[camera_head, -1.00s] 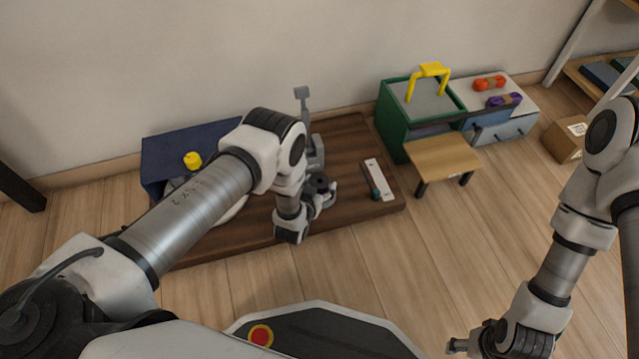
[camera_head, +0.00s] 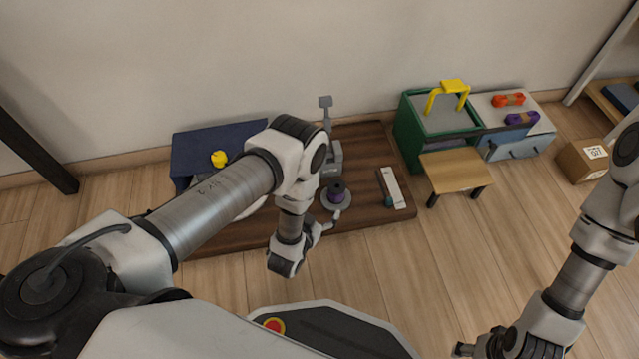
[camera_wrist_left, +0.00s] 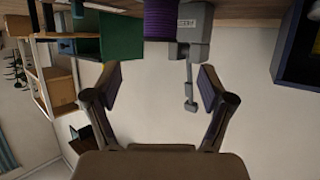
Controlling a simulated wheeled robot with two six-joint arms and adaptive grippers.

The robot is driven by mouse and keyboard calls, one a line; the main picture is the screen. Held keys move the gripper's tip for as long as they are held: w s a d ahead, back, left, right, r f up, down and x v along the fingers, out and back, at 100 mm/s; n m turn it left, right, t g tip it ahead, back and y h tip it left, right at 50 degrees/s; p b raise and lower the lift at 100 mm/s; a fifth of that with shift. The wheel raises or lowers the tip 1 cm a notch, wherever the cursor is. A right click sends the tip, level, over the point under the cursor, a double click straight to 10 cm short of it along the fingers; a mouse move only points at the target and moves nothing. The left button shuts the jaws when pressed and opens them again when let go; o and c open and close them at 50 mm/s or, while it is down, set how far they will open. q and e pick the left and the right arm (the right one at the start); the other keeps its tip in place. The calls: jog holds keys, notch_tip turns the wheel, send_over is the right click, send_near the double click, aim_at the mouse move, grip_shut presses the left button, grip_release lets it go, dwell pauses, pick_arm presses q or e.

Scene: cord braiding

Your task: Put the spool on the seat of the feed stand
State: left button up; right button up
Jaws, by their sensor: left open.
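The purple spool (camera_head: 337,193) stands upright on a round grey seat (camera_head: 348,204) on the dark wooden board. I take this to be the feed stand's seat; how the spool sits on it is too small to tell. My left gripper (camera_head: 326,224) is open and empty, on the near side of the spool. In the left wrist view the spool (camera_wrist_left: 160,20) shows at the top, beyond the open fingertips (camera_wrist_left: 160,80) and apart from them. My right gripper (camera_head: 463,349) is at the bottom edge, its jaws unclear.
A grey post device (camera_head: 331,150) stands behind the spool. A white strip with a green-handled tool (camera_head: 393,187) lies to its right. A navy box with a yellow piece (camera_head: 219,158) is partly behind my left arm. A green bin (camera_head: 410,140) and wooden stool (camera_head: 455,170) stand right.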

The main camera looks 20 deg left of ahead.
pick_arm(q)
jog(key=s+a+r+g, duration=0.25)
jog(key=s+g, duration=0.25)
jog(key=s, duration=0.3)
jog(key=s+a+r+n+g, duration=0.1)
jog(key=s+a+r+g, duration=0.2)
jog(key=s, duration=0.5)
jog(key=s+a+r+g, duration=0.1)
jog(key=s+r+g, duration=0.2)
jog(key=s+g, duration=0.4)
notch_tip(320, 180, up, 40)
jog(key=s+t+y+p, duration=0.1)
jog(key=p, duration=3.9)
jog(key=shift+r+t, duration=0.15)
jog(key=shift+t, duration=0.15)
jog(key=shift+s+a, duration=0.1)
